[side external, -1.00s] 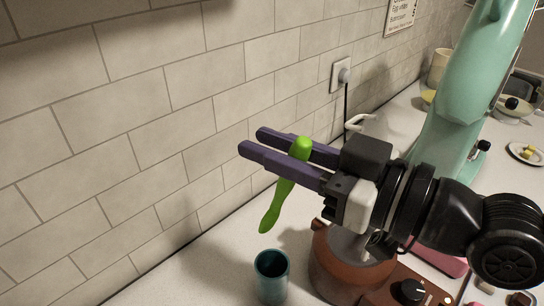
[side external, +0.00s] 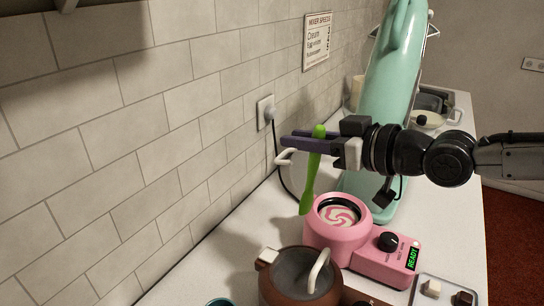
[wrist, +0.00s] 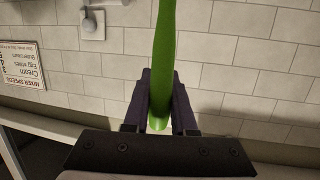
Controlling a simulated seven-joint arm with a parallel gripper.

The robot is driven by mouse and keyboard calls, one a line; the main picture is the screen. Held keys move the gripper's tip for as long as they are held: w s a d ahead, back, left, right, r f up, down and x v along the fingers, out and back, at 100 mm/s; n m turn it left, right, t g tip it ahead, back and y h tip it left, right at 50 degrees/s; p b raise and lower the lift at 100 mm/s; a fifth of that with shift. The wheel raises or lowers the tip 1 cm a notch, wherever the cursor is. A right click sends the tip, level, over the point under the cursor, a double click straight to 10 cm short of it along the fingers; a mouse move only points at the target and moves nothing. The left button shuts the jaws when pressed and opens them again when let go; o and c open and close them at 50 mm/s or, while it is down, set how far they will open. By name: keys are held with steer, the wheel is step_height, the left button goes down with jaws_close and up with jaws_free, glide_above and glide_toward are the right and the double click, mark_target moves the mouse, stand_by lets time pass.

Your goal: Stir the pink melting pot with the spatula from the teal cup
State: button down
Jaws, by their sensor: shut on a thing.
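My gripper (side external: 318,142) is shut on a green spatula (side external: 310,180), which hangs down, slightly tilted, in the side view. The spatula (wrist: 164,60) also shows between the fingers (wrist: 160,105) in the wrist view. The pink melting pot (side external: 338,238) has a round opening with a pink and white swirl inside, and its panel reads READY. The spatula's lower tip is in the air near the pot's left rim in the picture; I cannot tell its exact depth. Only the rim of the teal cup (side external: 219,302) shows at the bottom edge.
A brown pot (side external: 290,278) with a pale handle stands in front of the pink pot. A mint mixer (side external: 385,100) rises behind it. The tiled wall (side external: 190,110) with a socket and cord is to the left. A tray with small blocks (side external: 445,291) lies front right.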

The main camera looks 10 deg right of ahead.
steer(key=w+d+r+m+h, duration=0.1)
steer(key=w+d+m+h, duration=0.15)
steer(key=w+d, duration=0.45)
step_height(320, 180, down, 11)
steer(key=s+d, duration=0.2)
steer(key=shift+d, duration=0.15)
stand_by(0.8)
steer(key=shift+f, duration=0.25)
stand_by(0.3)
steer(key=shift+f, duration=0.45)
stand_by(0.3)
